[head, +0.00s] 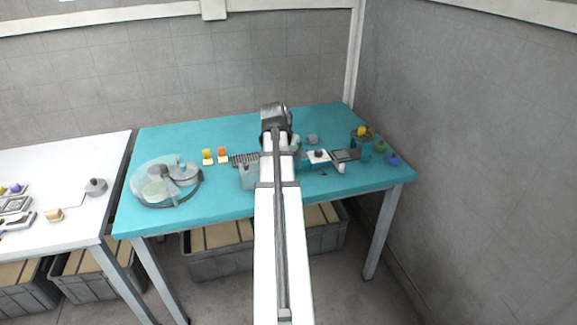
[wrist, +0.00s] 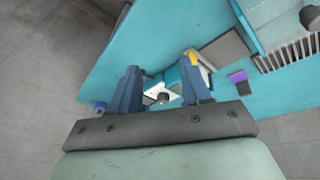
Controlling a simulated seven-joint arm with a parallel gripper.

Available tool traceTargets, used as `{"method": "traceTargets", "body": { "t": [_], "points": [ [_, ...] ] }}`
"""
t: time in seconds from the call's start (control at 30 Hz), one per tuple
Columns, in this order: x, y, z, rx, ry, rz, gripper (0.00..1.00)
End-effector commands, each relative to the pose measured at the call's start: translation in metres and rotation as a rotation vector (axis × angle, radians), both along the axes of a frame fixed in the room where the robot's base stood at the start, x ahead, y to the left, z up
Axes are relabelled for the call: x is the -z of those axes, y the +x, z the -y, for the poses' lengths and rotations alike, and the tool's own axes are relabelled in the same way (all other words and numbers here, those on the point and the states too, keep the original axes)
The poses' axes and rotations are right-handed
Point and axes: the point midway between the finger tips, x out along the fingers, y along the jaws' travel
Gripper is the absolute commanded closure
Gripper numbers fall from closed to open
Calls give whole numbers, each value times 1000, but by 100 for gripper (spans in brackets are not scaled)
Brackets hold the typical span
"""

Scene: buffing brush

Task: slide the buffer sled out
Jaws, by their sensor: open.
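A white block with a dark knob, which looks like the buffer sled (head: 319,158), sits in the row of small fixtures at the right of the teal table (head: 225,203). In the wrist view the white piece with its dark knob (wrist: 163,97) shows between the two blue fingers of my gripper (wrist: 161,64). My gripper is open. I cannot tell the height left between the fingers and the knob. In the head view my arm hides part of the table's middle, and the fingertips are not visible there.
A round tray with discs (head: 166,182) stands at the left of the table. A grey box (head: 248,177) is left of my arm.

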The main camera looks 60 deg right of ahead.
Motion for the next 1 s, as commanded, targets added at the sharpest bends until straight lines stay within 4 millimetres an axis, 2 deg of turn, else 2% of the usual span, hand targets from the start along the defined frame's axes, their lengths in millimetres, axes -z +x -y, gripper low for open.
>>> {"method": "traceTargets", "body": {
  "t": [0.03,0.1,0.2,0.33,0.57,1.0],
  "points": [
    [-15,19,12,23,-25,35,52],
    [-26,33,20,56,-50,77,52],
    [-37,46,25,83,-71,113,52],
    [-35,49,27,94,-77,126,52],
    [-10,48,36,94,-74,124,52],
    [52,49,62,92,-74,123,52]
  ]
}}
